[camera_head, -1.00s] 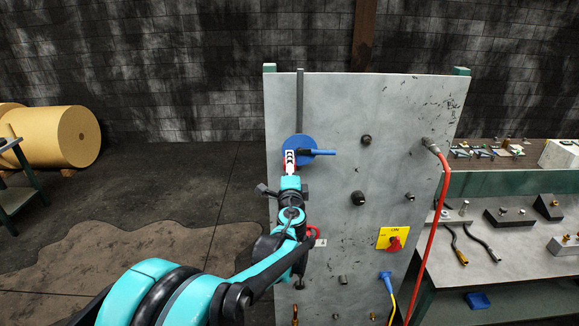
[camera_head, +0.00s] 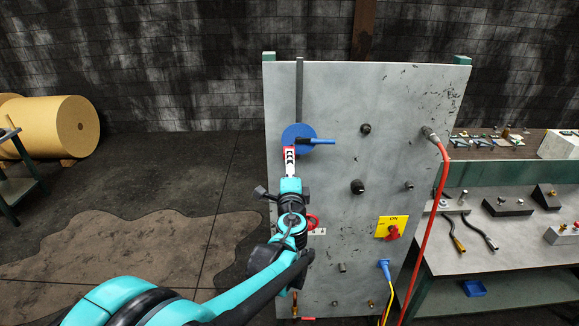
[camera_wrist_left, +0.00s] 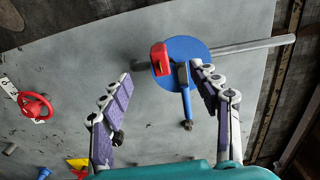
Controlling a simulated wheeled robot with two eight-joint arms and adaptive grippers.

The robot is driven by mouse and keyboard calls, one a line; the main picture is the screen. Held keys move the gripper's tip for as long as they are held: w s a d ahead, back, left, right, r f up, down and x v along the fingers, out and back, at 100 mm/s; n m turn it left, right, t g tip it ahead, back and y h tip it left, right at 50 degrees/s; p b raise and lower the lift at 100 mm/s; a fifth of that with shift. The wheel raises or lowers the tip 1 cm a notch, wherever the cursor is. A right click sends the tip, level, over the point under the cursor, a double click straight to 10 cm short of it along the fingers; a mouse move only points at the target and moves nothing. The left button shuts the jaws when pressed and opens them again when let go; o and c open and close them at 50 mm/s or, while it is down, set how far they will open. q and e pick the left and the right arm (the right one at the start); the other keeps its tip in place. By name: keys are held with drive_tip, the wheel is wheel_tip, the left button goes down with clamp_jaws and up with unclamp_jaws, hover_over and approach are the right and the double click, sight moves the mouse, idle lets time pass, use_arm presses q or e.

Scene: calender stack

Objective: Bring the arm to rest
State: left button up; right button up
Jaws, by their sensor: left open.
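My left arm comes in from below in the head view, and its gripper (camera_head: 290,158) is in front of the panel, just below the middle of a blue disc (camera_head: 298,137) with a blue handle (camera_head: 318,141). In the left wrist view my left gripper (camera_wrist_left: 161,72) is open, its two fingers well apart. The blue disc (camera_wrist_left: 190,50) and a red block-like piece (camera_wrist_left: 160,57) on it show beyond the fingertips. Nothing is held between the fingers. I cannot tell how far the fingertips are from the disc. My right gripper is not in view.
The upright grey panel (camera_head: 330,95) carries knobs, a yellow plate with a red switch (camera_head: 392,231) and a red hose (camera_head: 432,220). A small red handwheel (camera_head: 312,222) is close beside my arm.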

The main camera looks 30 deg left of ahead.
use_arm(q)
drive_tip(key=shift+f, duration=0.1)
drive_tip(key=s+d+f+n+g+h+b, duration=0.2)
drive_tip(key=s+d+f+b, duration=0.4)
drive_tip(key=f, duration=0.8)
drive_tip(key=s+d+f+n+g+h+b, duration=0.3)
drive_tip(key=s+d+f+b, duration=0.4)
drive_tip(key=s+f+b, duration=0.4)
drive_tip(key=s+d+f+n+g+h+b, duration=0.3)
drive_tip(key=s+d+f+n+b, duration=0.3)
drive_tip(key=f, duration=1.1)
drive_tip(key=s+h+b, duration=0.1)
drive_tip(key=s+b, duration=0.1)
drive_tip(key=b, duration=0.1)
drive_tip(key=shift+s+d+n+h, duration=0.25)
drive_tip(key=shift+s+n+h, duration=0.05)
